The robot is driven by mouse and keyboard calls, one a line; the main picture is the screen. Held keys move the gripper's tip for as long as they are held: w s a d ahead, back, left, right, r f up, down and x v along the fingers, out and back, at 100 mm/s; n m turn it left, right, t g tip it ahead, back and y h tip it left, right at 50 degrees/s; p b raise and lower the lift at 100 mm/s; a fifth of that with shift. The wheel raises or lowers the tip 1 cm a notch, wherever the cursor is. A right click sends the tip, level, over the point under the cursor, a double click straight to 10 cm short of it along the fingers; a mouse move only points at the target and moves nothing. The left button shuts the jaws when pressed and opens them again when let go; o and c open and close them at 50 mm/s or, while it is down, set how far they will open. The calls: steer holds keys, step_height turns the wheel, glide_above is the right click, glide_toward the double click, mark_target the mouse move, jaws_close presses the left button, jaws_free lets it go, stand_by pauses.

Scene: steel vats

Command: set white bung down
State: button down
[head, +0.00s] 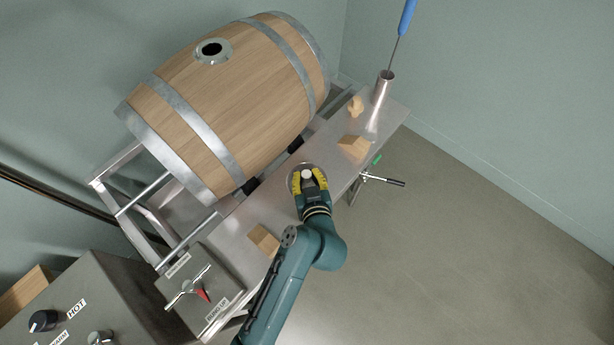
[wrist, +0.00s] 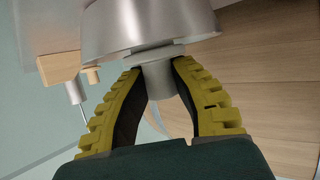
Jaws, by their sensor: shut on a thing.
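The white bung (head: 307,174) is between the yellow fingers of my gripper (head: 311,181) in the head view. My gripper is shut on it above the steel bench. In the wrist view the bung (wrist: 157,80) looks pale grey, with the fingertips (wrist: 158,68) on both sides of it. A round steel dish (head: 292,180) lies on the bench around and under the bung. The dish (wrist: 145,30) fills the top of the wrist view, and the bung's far end overlaps its edge. I cannot tell whether bung and dish touch.
A wooden barrel (head: 236,100) with an open bung hole (head: 212,49) lies behind the bench (head: 236,232). Wooden blocks (head: 354,147) (head: 263,240), a small wooden piece (head: 355,106) and a steel cylinder (head: 382,90) stand on the bench. A lever box (head: 222,283) is at its near end.

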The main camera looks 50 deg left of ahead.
steer(key=shift+w, duration=0.1)
steer(key=c, duration=1)
jaws_free()
steer(key=shift+r, duration=0.15)
steer(key=p+v, duration=0.1)
steer(key=v, duration=1.1)
steer(key=shift+p, duration=0.4)
